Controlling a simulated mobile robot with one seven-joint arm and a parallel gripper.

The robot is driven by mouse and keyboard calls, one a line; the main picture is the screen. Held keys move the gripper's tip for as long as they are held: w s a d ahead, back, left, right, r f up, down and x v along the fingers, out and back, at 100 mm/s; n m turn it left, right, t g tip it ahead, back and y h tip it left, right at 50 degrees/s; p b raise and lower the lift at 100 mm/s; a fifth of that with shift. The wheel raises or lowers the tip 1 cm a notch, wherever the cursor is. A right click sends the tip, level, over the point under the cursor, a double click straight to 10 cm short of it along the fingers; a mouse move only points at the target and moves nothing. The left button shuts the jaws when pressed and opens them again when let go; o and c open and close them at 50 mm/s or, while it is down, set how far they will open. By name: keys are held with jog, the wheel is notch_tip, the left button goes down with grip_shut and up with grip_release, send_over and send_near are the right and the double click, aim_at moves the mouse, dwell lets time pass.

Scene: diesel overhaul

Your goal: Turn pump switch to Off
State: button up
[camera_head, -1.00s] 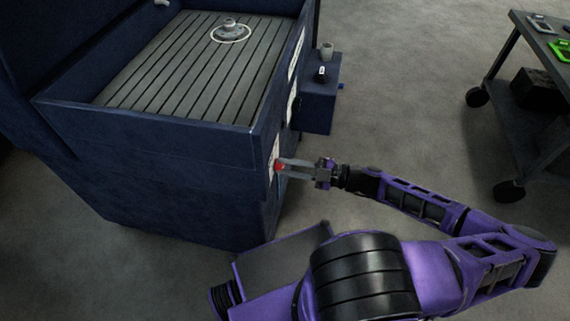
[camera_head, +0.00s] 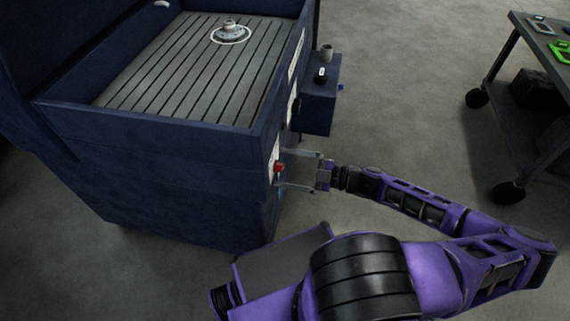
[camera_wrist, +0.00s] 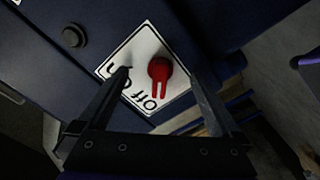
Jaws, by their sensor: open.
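The pump switch is a red knob (camera_head: 279,168) on the side face of the blue washer cabinet. In the wrist view the red knob (camera_wrist: 159,70) sits on a white plate (camera_wrist: 147,50) lettered "Off" and partly hidden "On". The knob's narrow end points down in that picture, near the "Off" lettering. My gripper (camera_head: 283,169) is open in front of the plate, its fingers on either side of the knob. In the wrist view my gripper (camera_wrist: 161,75) shows wide gaps between both fingers and the knob. One finger covers part of "On".
A black round button (camera_wrist: 73,36) is on the panel beside the plate. A blue side box (camera_head: 318,103) with a small cup (camera_head: 327,52) juts from the cabinet further back. A wheeled cart (camera_head: 535,110) stands at the right. Floor between is clear.

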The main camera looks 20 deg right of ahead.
jog(key=v, duration=0.7)
dwell(0.4)
